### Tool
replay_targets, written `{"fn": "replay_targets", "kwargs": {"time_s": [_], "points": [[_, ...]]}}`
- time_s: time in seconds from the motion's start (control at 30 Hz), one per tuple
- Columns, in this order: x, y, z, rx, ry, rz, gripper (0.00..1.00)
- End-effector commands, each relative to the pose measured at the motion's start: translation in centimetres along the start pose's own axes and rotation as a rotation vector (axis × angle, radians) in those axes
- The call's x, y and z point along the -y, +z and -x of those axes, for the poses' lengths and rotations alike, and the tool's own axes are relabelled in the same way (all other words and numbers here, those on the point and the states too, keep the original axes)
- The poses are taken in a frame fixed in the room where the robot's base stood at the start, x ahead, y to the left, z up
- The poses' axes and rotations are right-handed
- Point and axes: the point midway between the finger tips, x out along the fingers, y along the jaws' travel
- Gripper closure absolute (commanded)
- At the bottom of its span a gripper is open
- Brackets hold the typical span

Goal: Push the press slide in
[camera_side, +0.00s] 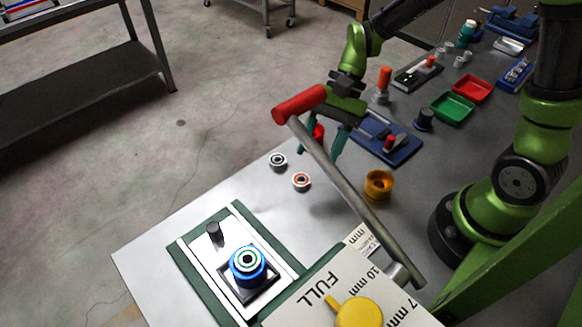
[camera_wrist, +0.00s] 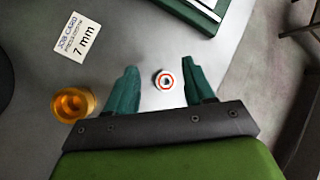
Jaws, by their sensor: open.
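The press (camera_side: 300,300) stands at the front of the table on a green base. Its slide, a dark square plate (camera_side: 235,297) with a blue nest (camera_side: 262,278), sits out on the white track (camera_side: 192,262), clear of the housing. A green-ringed bearing (camera_side: 246,261) rests in the nest. A black peg (camera_side: 214,232) stands at the track's far end. My gripper (camera_side: 319,155) is open and empty above the table, away from the slide. In the wrist view a red-ringed bearing (camera_wrist: 165,80) shows on the table between my open fingers (camera_wrist: 160,65).
The press lever (camera_side: 345,190) with its red handle (camera_side: 299,103) rises between camera and gripper. A yellow dial (camera_side: 358,313) points toward FULL. A job card (camera_wrist: 75,45) reads 7 mm. An orange cup (camera_side: 379,184) and a dark-ringed bearing (camera_side: 278,161) stand nearby.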

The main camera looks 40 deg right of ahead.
Motion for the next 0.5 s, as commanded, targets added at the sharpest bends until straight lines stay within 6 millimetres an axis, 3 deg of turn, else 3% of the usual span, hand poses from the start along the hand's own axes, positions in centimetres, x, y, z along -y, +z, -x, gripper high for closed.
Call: {"fn": "replay_targets", "kwargs": {"time_s": [0.1, 0.2, 0.3, 0.4, 0.5], "points": [[2.1, -0.1, -3.3, 0.195, -0.035, -0.198, 0.47], [4.1, 0.0, -4.9, 0.326, -0.076, -0.337, 0.47], [6.2, 0.3, -5.5, 0.434, -0.123, -0.448, 0.47], [8.2, 0.9, -4.6, 0.492, -0.172, -0.503, 0.47], [8.5, 1.4, -4.9, 0.51, -0.173, -0.525, 0.47]]}}
